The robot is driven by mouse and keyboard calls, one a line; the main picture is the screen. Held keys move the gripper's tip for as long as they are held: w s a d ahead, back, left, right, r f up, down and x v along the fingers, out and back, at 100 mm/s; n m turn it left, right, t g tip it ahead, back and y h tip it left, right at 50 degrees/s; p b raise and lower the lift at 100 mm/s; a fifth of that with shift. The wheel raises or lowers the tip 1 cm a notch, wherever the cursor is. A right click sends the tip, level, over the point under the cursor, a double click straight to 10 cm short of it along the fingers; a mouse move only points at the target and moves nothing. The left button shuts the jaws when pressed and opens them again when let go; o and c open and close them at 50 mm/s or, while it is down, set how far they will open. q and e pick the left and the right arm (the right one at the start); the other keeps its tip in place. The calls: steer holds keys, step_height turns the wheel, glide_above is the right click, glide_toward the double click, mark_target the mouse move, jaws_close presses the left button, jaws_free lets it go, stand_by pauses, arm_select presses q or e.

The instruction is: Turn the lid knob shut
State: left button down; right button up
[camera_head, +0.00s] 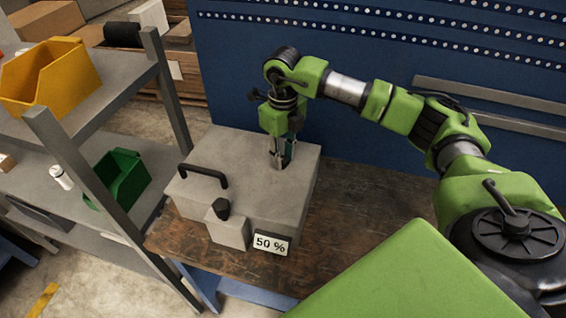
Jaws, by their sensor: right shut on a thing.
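A grey box (245,165) stands on the wooden bench, with a black bar handle (203,175) on its lid. My right gripper (280,160) points down at the back right of the lid, with its fingers shut. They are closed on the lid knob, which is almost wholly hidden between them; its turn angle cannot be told. A smaller black knob (221,208) sits on a grey block (228,232) at the box's front. A white label (271,244) reading "50 %" is at the box's front right. My left gripper is not in view.
The wooden bench (350,215) is bare right of the box. A blue perforated panel (370,50) stands behind it. A grey shelf (60,130) at left holds a yellow bin (50,78), a green bin (120,178) and a white bottle (61,178).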

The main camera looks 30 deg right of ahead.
mark_target(283, 159)
steer(key=n+b, duration=0.3)
steer(key=n, duration=0.1)
steer(key=shift+f+b, duration=0.1)
steer(key=shift+b, duration=0.25)
steer(key=n+b, duration=0.1)
steer(key=n, duration=0.2)
steer(key=shift+b, duration=0.4)
steer(key=shift+n+b, duration=0.3)
steer(key=shift+n, duration=0.4)
steer(key=shift+r, duration=0.25)
steer(key=o, duration=1.1)
steer(key=shift+o, duration=0.2)
step_height(283, 159, up, 12)
steer(key=shift+f, duration=0.1)
